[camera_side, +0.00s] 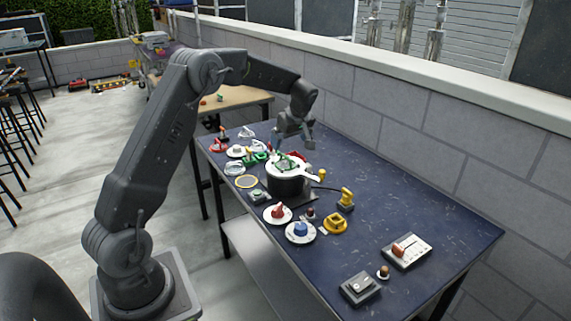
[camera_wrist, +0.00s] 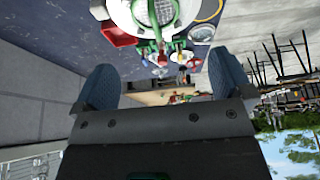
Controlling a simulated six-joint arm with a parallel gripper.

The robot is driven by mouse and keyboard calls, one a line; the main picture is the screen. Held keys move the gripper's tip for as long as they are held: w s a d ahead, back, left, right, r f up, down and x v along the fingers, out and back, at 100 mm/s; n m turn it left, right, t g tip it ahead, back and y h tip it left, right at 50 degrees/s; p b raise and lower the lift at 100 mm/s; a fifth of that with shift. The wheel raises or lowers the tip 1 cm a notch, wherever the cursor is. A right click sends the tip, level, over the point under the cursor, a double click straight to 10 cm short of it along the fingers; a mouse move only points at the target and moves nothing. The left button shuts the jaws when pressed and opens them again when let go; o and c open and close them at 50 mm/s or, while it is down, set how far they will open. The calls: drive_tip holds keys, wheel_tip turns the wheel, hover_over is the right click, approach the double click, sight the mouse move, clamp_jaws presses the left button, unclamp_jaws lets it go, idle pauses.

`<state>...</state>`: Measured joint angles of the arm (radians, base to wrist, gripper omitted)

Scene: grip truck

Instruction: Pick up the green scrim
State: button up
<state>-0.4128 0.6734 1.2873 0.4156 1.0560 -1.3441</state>
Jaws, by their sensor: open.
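The green scrim (camera_side: 287,163), a small green-edged piece, appears to lie on the white top of a dark round pot (camera_side: 287,185) near the middle of the blue table. In the wrist view a green-edged mesh piece (camera_wrist: 154,18), which looks like the scrim, shows at the top edge over a white round surface, partly cut off. My gripper (camera_side: 298,140) is a little above the pot, apart from the scrim. In the wrist view my gripper (camera_wrist: 163,80) has its two blue-grey fingers wide apart with nothing between them.
Several small red, white and green items crowd the table's far left. A yellow upright piece (camera_side: 346,198), a yellow ring-like piece (camera_side: 335,224) and plates with red and blue knobs stand near the pot. Switch boxes (camera_side: 361,288) sit at the near end. A block wall borders the right.

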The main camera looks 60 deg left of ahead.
sight(286, 156)
drive_tip(key=x, duration=0.9)
drive_tip(key=shift+w+d+f, duration=0.1)
drive_tip(key=shift+w+f, duration=0.15)
drive_tip(key=c, duration=0.9)
drive_tip(key=shift+r, duration=0.2)
wheel_tip(286, 156, up, 4)
drive_tip(key=s+a+r, duration=0.6)
drive_tip(key=s, duration=0.3)
drive_tip(key=s+a+f, duration=0.7)
drive_tip(key=s+f, duration=0.1)
drive_tip(key=s, duration=0.4)
drive_tip(key=w+f, duration=0.2)
drive_tip(key=w, duration=0.1)
drive_tip(key=w+d+f, duration=0.1)
drive_tip(key=w+f, duration=0.1)
drive_tip(key=w, duration=0.2)
drive_tip(key=w+d+f, duration=0.1)
drive_tip(key=w+f, duration=0.2)
drive_tip(key=w, duration=0.1)
drive_tip(key=shift+d, duration=0.25)
drive_tip(key=shift+f, duration=2)
